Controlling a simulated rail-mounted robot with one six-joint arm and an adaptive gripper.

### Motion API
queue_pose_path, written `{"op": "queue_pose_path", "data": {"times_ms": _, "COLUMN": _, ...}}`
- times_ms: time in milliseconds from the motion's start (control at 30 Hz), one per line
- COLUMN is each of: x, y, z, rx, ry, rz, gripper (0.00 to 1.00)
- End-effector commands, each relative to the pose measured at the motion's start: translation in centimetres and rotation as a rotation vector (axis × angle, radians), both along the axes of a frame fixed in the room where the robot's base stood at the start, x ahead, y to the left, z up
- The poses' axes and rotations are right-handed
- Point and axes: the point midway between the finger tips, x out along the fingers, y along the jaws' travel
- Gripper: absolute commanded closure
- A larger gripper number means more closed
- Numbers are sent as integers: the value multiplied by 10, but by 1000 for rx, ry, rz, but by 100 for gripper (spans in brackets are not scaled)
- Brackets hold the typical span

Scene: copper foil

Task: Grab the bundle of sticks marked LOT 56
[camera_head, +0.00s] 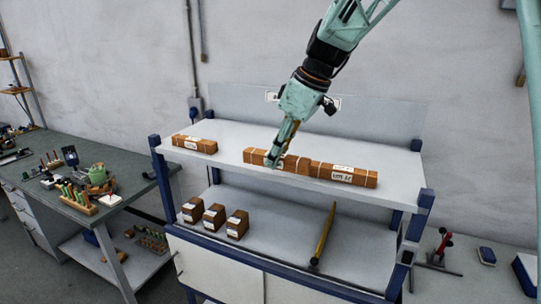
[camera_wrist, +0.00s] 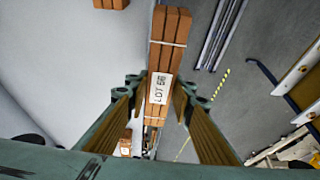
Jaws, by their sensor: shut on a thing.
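The bundle of brown sticks marked LOT 56 (camera_wrist: 165,50) shows in the wrist view between the two fingers of my gripper (camera_wrist: 156,100). White bands tie it, and its white label faces the camera. In the head view, my gripper (camera_head: 275,158) comes down from above onto the middle bundle (camera_head: 255,157) by the front edge of the upper shelf. My fingers are shut on it and hide part of it. I cannot tell whether it is raised off the shelf.
A similar bundle (camera_head: 194,143) lies to the left and another (camera_head: 343,175) lies close on the right on the upper shelf (camera_head: 370,140). Below are three brown blocks (camera_head: 214,217) and a yellow-black rod (camera_head: 323,235). A cluttered workbench (camera_head: 125,160) stands at the left.

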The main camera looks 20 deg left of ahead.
Motion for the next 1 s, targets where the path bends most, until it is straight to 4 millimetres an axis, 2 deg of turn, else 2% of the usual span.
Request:
{"op": "queue_pose_path", "data": {"times_ms": 400, "x": -23, "y": -19, "z": 3, "rx": 0, "ry": 0, "rz": 0, "gripper": 93}}
{"op": "queue_pose_path", "data": {"times_ms": 1000, "x": -24, "y": -21, "z": 3, "rx": 0, "ry": -1, "rz": 0, "gripper": 93}}
